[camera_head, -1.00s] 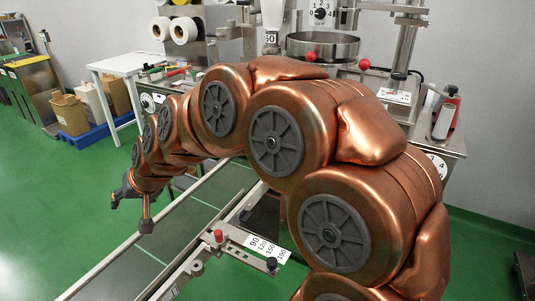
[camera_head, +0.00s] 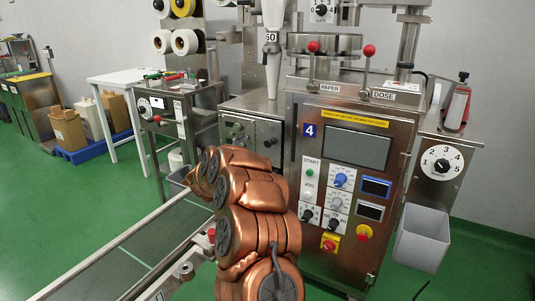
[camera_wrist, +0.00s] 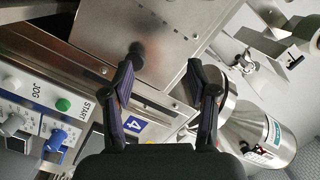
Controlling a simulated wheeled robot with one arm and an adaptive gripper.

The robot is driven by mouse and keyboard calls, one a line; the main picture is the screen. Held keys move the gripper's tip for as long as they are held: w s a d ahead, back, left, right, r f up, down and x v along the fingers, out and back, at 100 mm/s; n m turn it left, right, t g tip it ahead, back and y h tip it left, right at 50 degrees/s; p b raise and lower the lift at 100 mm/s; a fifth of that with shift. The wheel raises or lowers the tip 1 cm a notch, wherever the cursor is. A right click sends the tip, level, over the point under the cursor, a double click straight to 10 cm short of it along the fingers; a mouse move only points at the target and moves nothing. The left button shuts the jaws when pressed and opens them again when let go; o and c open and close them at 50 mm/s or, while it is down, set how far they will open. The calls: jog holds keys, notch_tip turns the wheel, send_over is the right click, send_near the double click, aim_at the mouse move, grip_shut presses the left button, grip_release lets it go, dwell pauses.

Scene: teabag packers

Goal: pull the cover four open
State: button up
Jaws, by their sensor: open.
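A flat metal cover (camera_wrist: 170,25) with a dark round knob (camera_wrist: 137,55) fills the upper middle of the wrist view. A blue label with a white 4 (camera_wrist: 133,125) is on the machine face below it. My gripper (camera_wrist: 160,65) is open and empty. Its left fingertip appears beside the knob in the picture; I cannot tell whether they touch. In the head view the blue 4 label (camera_head: 309,130) is at the upper left of the control panel, with a metal cover (camera_head: 268,130) to its left. My arm hides the gripper there.
The control panel (camera_head: 345,190) has a screen, dials and buttons. A grey bin (camera_head: 421,238) hangs at its right. A rail (camera_head: 150,225) runs along the left front. A metal cylinder (camera_wrist: 262,135) is at the right of the wrist view. Green floor is open at the left.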

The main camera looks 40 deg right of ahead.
aim_at(267, 144)
jog(key=shift+s+d+f+m+g+h+b, duration=0.1)
jog(key=shift+d+f+m+g+h, duration=0.2)
jog(key=shift+d, duration=1.45)
jog(key=shift+s+d+f+m+g+h+b, duration=0.15)
jog(key=shift+d+f+m+g, duration=0.2)
jog(key=shift+d, duration=1.45)
jog(key=shift+s+d+f+m+g+h+b, duration=0.15)
jog(key=shift+d+f+g, duration=0.25)
jog(key=shift+d, duration=1.35)
jog(key=shift+c, duration=0.3)
grip_shut()
